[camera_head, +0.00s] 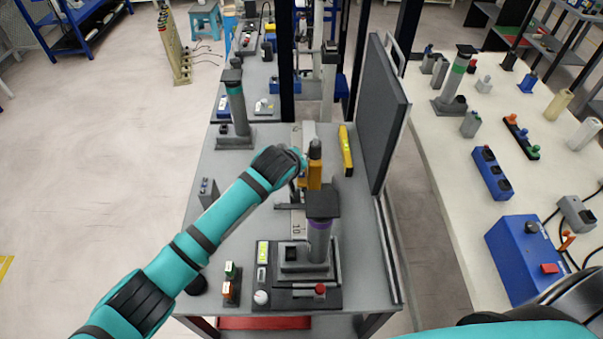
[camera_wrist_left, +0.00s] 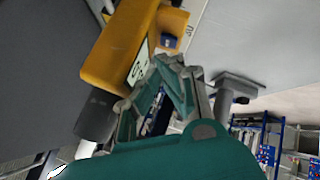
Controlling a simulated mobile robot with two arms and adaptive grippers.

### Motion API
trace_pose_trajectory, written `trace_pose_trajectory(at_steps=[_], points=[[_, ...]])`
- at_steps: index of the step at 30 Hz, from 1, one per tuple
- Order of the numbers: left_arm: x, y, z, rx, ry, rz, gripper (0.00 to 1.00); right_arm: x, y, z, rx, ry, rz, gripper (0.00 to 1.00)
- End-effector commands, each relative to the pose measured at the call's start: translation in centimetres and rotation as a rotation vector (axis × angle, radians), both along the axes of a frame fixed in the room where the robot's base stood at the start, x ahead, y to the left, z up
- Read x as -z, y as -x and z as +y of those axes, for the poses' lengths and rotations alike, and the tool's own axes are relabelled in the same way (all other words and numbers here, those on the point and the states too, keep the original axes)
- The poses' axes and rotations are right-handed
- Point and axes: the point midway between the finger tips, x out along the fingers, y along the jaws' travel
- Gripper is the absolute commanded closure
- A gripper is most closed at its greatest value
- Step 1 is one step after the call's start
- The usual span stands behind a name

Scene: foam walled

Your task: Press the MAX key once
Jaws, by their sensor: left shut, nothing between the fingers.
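A yellow-orange device with a dark grey cylindrical end (camera_head: 315,174) stands near the middle of the grey bench. It fills the upper left of the left wrist view (camera_wrist_left: 118,45), with a pale marked panel and a small blue part (camera_wrist_left: 170,42) on it. I cannot read a MAX label in either view. My left gripper (camera_head: 301,172) is beside the device, partly hidden behind my wrist in the head view. In the left wrist view its fingers (camera_wrist_left: 163,66) are shut and empty, close to the marked panel; I cannot tell whether they touch. My right gripper is out of view.
A stand with a dark top and purple band (camera_head: 320,225) is in front of the device. A yellow bar (camera_head: 346,150) lies behind it to the right. A tall dark panel (camera_head: 383,115) edges the bench.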

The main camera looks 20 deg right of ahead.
Motion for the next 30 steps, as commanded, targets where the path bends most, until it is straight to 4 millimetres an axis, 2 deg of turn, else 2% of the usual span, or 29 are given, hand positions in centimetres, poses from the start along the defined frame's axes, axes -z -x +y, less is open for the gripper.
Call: trace_pose_trajectory(at_steps=[30], points=[[0.82,0.02,0.0,0.0,0.0,0.0,1.0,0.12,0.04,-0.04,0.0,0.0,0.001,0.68]])
